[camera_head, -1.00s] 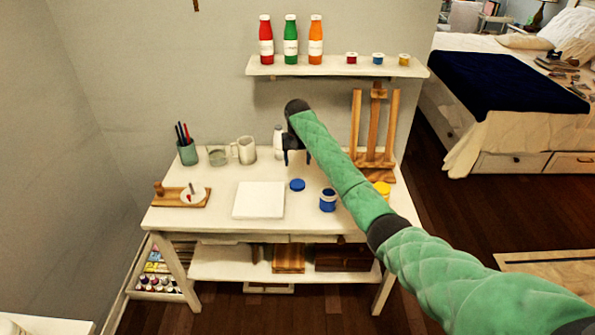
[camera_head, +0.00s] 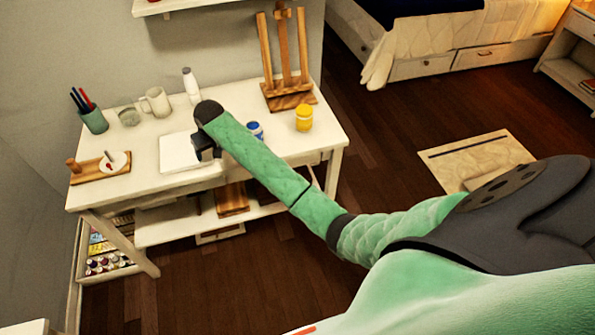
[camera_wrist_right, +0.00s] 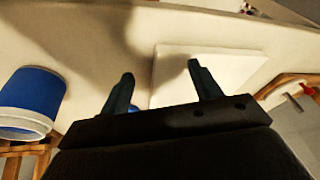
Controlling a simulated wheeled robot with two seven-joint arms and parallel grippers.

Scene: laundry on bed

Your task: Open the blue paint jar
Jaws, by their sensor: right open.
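The blue paint jar (camera_head: 255,130) stands on the white table just right of my right forearm, which partly covers it. In the right wrist view the blue jar (camera_wrist_right: 32,100) is large at the left edge, outside the fingers. A small blue patch (camera_wrist_right: 134,109), likely the loose lid, shows behind the left finger; the arm hides that spot in the head view. My right gripper (camera_head: 206,146) hangs over the white canvas. Its fingers (camera_wrist_right: 160,71) are spread with nothing between them. My left gripper is out of view.
The white canvas (camera_head: 178,153) lies on the table (camera_head: 265,162). A yellow jar (camera_head: 303,119) and a wooden easel (camera_head: 287,65) stand at the right. A white bottle (camera_head: 190,86), a mug (camera_head: 155,101) and a brush cup (camera_head: 94,121) are at the back left.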

